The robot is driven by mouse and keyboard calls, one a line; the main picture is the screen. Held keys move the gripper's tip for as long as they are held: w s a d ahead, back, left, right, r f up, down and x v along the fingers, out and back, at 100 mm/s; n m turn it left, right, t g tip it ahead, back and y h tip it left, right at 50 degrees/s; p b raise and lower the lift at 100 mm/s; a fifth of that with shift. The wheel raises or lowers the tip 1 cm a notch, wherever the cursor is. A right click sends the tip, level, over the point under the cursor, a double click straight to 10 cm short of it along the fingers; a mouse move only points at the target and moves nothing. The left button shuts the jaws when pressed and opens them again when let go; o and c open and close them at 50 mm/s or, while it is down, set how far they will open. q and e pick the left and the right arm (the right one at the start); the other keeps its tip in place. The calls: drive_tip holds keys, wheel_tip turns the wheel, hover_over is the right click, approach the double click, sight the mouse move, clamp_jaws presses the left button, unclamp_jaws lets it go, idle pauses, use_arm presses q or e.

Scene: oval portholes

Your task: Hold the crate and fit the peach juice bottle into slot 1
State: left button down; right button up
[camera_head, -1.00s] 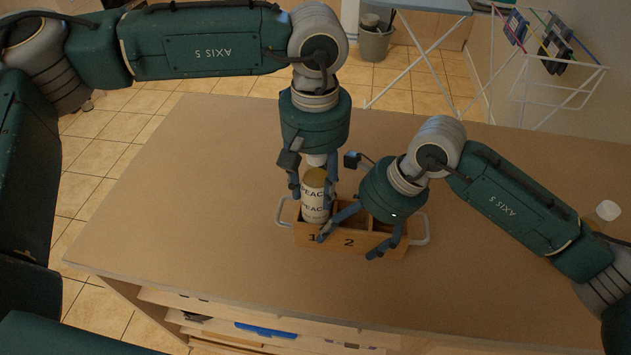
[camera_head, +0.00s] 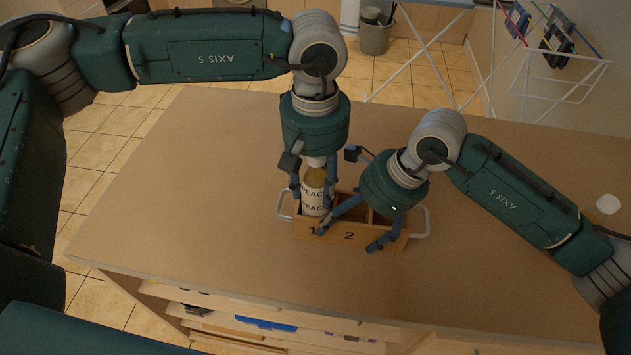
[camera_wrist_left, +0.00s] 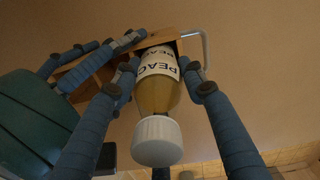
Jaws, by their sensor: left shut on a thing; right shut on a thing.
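The peach juice bottle (camera_head: 313,196) has a white label reading PEACH; its amber body and white cap show in the left wrist view (camera_wrist_left: 157,98). My left gripper (camera_head: 314,184) is shut on it from above. The bottle stands upright at slot 1 of the wooden crate (camera_head: 349,244), its lower end inside the slot; whether it touches the floor is hidden. The crate has numbers 1 and 2 on its front and a white handle at each end. My right gripper (camera_head: 347,233) is shut on the crate, its fingers over the front wall. Part of the crate is hidden behind the right gripper.
The crate stands on a wide brown table (camera_head: 190,200) with free room to its left and in front. A small white-topped item (camera_head: 607,204) is at the far right near my right arm. Open shelves are under the table's front edge.

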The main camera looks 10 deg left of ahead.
use_arm(q)
drive_tip(key=shift+f, duration=0.45)
drive_tip(key=shift+f, duration=0.35)
drive_tip(key=shift+f, duration=0.45)
drive_tip(key=c, duration=0.9)
unclamp_jaws()
drive_tip(key=shift+f, duration=0.1)
drive_tip(key=shift+c, duration=0.2)
